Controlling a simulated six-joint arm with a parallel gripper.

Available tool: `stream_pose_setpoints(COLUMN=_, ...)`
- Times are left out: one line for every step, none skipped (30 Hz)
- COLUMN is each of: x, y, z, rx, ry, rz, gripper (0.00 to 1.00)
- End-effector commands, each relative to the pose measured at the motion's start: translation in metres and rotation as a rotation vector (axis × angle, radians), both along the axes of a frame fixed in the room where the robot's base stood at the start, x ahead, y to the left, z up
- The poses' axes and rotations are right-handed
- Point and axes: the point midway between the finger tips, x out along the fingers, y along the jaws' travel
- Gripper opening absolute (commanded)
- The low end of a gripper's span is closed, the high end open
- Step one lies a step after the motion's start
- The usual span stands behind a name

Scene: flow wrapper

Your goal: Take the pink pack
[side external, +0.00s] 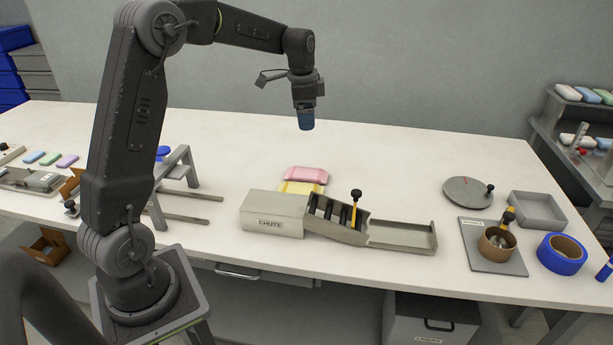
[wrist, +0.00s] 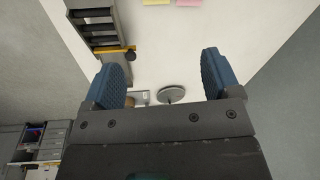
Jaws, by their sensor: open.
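The pink pack (side external: 307,174) lies flat on the white table, just behind a yellow pack (side external: 300,188) and behind the chute. In the wrist view the pink pack (wrist: 189,2) shows only as a sliver at the top edge, right of the yellow pack (wrist: 156,2). My gripper (side external: 306,122) hangs well above the table, above and behind the pink pack in the side view. In the wrist view its two blue fingers (wrist: 161,78) stand wide apart with nothing between them.
The grey chute (side external: 272,222) with rollers and an outfeed tray (side external: 402,244) stands in front of the packs. A round grey disc (side external: 468,192), an empty grey tray (side external: 538,210) and blue tape (side external: 562,253) are at the right. The table behind the packs is clear.

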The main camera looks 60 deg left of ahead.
Motion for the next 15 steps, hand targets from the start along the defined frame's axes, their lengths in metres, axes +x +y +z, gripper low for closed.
stream_pose_setpoints(x=0.009, y=0.022, z=-0.020, rx=-0.006, ry=0.029, rz=-0.023, gripper=0.83)
stream_pose_setpoints(x=0.014, y=0.034, z=-0.030, rx=-0.009, ry=0.043, rz=-0.045, gripper=0.83)
stream_pose_setpoints(x=0.019, y=0.049, z=-0.043, rx=-0.012, ry=0.059, rz=-0.071, gripper=0.83)
stream_pose_setpoints(x=0.022, y=0.059, z=-0.052, rx=-0.016, ry=0.069, rz=-0.090, gripper=0.83)
stream_pose_setpoints(x=0.024, y=0.069, z=-0.062, rx=-0.019, ry=0.080, rz=-0.108, gripper=0.83)
stream_pose_setpoints(x=0.026, y=0.081, z=-0.073, rx=-0.025, ry=0.093, rz=-0.131, gripper=0.83)
stream_pose_setpoints(x=0.028, y=0.089, z=-0.081, rx=-0.028, ry=0.100, rz=-0.146, gripper=0.83)
stream_pose_setpoints(x=0.029, y=0.096, z=-0.089, rx=-0.031, ry=0.107, rz=-0.160, gripper=0.83)
stream_pose_setpoints(x=0.029, y=0.104, z=-0.098, rx=-0.035, ry=0.115, rz=-0.176, gripper=0.83)
stream_pose_setpoints(x=0.029, y=0.108, z=-0.103, rx=-0.038, ry=0.119, rz=-0.188, gripper=0.83)
stream_pose_setpoints(x=0.030, y=0.112, z=-0.107, rx=-0.040, ry=0.124, rz=-0.197, gripper=0.83)
stream_pose_setpoints(x=0.030, y=0.117, z=-0.112, rx=-0.043, ry=0.128, rz=-0.207, gripper=0.83)
stream_pose_setpoints(x=0.030, y=0.119, z=-0.115, rx=-0.044, ry=0.130, rz=-0.211, gripper=0.83)
stream_pose_setpoints(x=0.030, y=0.121, z=-0.118, rx=-0.045, ry=0.131, rz=-0.216, gripper=0.83)
stream_pose_setpoints(x=0.030, y=0.122, z=-0.122, rx=-0.046, ry=0.133, rz=-0.220, gripper=0.83)
